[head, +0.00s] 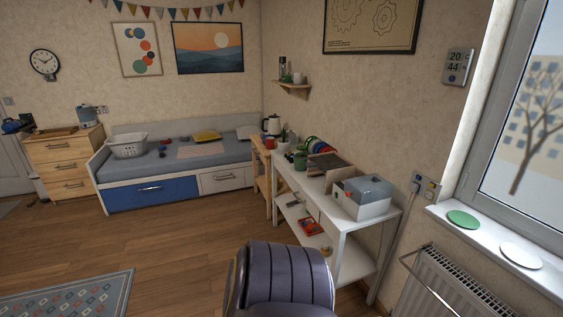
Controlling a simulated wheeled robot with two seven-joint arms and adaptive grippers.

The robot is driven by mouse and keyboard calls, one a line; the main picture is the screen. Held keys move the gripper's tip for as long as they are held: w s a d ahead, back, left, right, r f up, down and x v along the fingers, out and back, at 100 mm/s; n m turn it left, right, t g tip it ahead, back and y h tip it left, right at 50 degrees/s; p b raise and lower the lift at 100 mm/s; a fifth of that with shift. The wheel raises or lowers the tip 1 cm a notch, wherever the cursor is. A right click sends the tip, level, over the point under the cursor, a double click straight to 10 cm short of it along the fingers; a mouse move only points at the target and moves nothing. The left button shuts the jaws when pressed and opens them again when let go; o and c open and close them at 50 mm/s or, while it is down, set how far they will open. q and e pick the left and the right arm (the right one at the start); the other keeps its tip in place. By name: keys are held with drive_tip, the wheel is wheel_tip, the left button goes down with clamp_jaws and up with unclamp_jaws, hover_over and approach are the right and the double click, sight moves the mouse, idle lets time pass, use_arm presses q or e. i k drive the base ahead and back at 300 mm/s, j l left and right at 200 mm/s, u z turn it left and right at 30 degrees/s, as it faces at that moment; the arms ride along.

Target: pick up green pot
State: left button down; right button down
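A small green pot (300,161) stands on the top of a white shelf table (343,222) against the right wall, near its far left end. It is small in the head view, so I cannot tell whether it holds anything. A darker leafy plant (284,136) shows just behind it. Neither of my grippers is in the head view.
A grey-white box (362,199) and a brown board (327,162) share the tabletop. A white kettle (272,125) and red mug (270,143) stand farther back.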

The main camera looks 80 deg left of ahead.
sight(300, 160)
drive_tip(key=u, duration=2.65)
